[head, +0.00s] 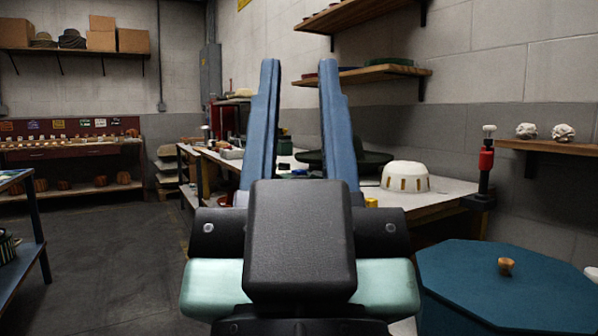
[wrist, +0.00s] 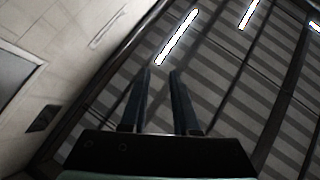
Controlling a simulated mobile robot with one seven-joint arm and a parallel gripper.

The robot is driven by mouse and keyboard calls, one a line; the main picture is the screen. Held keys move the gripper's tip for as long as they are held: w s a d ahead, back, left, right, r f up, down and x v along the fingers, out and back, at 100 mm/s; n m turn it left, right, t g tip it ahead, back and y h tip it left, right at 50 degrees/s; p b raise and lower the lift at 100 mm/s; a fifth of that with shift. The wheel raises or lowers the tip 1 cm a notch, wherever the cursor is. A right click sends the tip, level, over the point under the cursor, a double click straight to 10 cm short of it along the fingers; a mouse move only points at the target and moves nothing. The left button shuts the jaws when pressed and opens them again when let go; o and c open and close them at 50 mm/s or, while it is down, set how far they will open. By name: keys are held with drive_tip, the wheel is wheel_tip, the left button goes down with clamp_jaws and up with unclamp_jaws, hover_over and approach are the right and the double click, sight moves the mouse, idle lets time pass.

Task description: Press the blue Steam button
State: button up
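My gripper (head: 299,66) points up in the middle of the head view, with its two blue fingers apart and nothing between them. It also shows open and empty in the wrist view (wrist: 160,72), against the ceiling. I cannot make out a blue Steam button in either view. A workbench (head: 440,193) runs along the right wall behind my gripper, partly hidden by it. A red machine (head: 229,119) stands at its far end, too small to show any button.
On the workbench are a dark green hat (head: 372,162) and a white slotted dome (head: 405,177). A red and black post (head: 486,160) stands at its right end. A blue octagonal top (head: 470,285) is at the front right, bearing a small wooden cup (head: 507,266). The floor (head: 110,255) at left is clear.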

clamp_jaws()
idle(1.4)
